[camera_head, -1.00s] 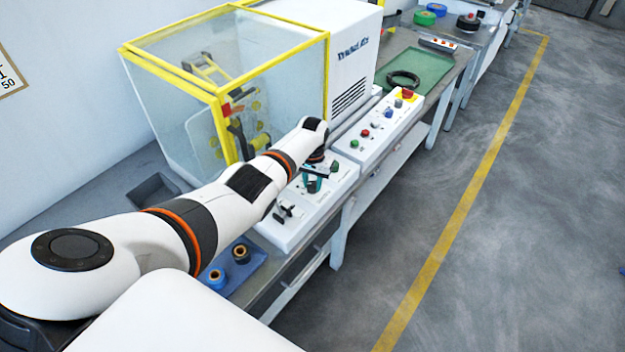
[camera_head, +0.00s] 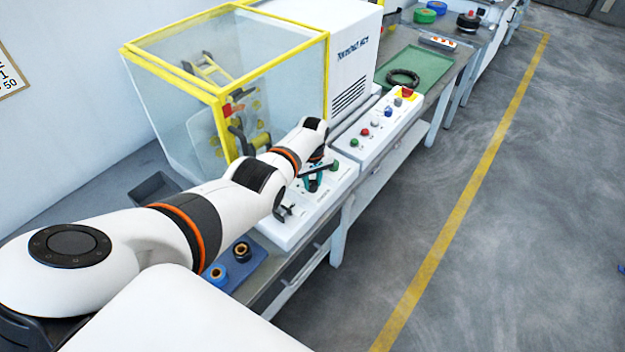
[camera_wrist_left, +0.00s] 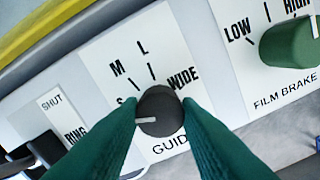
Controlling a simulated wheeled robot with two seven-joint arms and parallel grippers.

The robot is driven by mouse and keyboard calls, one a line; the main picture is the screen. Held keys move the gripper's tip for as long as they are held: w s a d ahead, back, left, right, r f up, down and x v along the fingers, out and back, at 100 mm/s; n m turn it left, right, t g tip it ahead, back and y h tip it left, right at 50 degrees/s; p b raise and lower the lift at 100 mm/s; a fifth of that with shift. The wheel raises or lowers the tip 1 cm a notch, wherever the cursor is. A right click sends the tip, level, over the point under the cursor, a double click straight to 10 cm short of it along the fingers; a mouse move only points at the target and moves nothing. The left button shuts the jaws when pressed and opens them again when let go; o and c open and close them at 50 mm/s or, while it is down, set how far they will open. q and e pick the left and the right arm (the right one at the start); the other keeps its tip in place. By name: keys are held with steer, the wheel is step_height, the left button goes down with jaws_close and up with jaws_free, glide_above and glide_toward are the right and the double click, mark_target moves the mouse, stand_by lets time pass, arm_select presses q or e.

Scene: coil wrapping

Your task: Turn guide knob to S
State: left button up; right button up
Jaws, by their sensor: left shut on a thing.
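The black guide knob (camera_wrist_left: 160,108) sits on a white dial plate marked S, M, L and WIDE in the left wrist view. Its white pointer line faces left, slightly below the S mark, which one finger partly covers. My left gripper (camera_wrist_left: 163,112) is shut on the knob, with one teal finger on each side. In the head view my left gripper (camera_head: 313,181) is at the white control panel (camera_head: 300,228), where the arm and fingers hide the knob. My right gripper is not in view.
A green film brake knob (camera_wrist_left: 290,43) is to the right of the dial. A black part (camera_wrist_left: 40,148) is beside the SHUT/RING label at left. The yellow-framed clear guard (camera_head: 225,100) stands behind the panel. Tape rolls lie on a blue mat (camera_head: 235,280).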

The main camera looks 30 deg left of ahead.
mark_target(313, 183)
arm_select(q)
steer(key=shift+n, duration=0.4)
steer(key=o, duration=1)
step_height(313, 183, up, 6)
steer(key=p, duration=0.3)
steer(key=shift+r, duration=3.05)
